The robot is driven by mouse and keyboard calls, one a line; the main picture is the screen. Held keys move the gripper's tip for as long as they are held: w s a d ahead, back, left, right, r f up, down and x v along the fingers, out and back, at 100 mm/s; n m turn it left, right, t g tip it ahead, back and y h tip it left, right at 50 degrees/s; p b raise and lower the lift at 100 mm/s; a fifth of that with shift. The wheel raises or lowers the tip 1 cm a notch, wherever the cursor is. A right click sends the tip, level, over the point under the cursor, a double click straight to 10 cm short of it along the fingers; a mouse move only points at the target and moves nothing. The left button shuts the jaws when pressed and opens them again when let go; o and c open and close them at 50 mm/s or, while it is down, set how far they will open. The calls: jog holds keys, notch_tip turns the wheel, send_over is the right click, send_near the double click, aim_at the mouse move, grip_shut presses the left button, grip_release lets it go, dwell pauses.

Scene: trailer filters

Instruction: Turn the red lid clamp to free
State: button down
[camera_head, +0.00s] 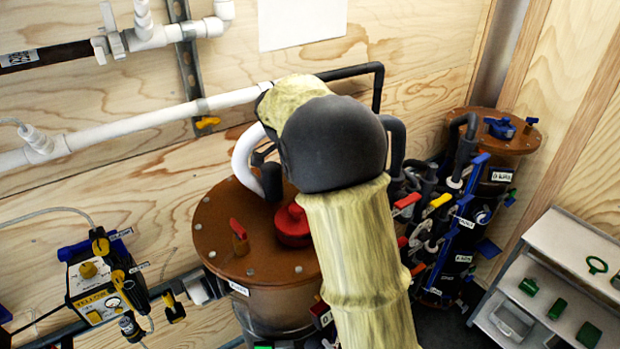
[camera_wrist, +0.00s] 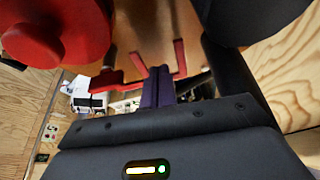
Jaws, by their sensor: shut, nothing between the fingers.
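A brown round lid (camera_head: 222,262) tops a filter vessel in the head view. On its left part stands a small upright red clamp (camera_head: 238,230); a larger round red knob (camera_head: 290,228) sits nearer my arm. In the wrist view a large red round part (camera_wrist: 62,30) fills the upper left, and thin red bars (camera_wrist: 180,58) show just beyond my fingers. I cannot tell whether these bars belong to the clamp. My gripper (camera_wrist: 158,84) is shut and empty, its dark purple fingertips close to the red bars; contact is unclear. My arm hides the gripper in the head view.
A white-and-black pipe (camera_head: 244,165) rises from the lid beside my arm. Valves with red, yellow and blue handles (camera_head: 437,203) crowd the right. A second brown-lidded vessel (camera_head: 490,125) stands behind them. A yellow-and-blue pump unit (camera_head: 95,285) is at left, a white shelf (camera_head: 555,250) at right.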

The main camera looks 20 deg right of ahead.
dwell(0.3)
jog(key=shift+s+a+f+b, duration=0.1)
jog(key=shift+s+a+b, duration=0.25)
jog(key=shift+a, duration=0.25)
jog(key=p+v, duration=0.7)
jog(key=v, duration=0.3)
jog(key=shift+s, duration=0.15)
jog(key=shift+d, duration=0.1)
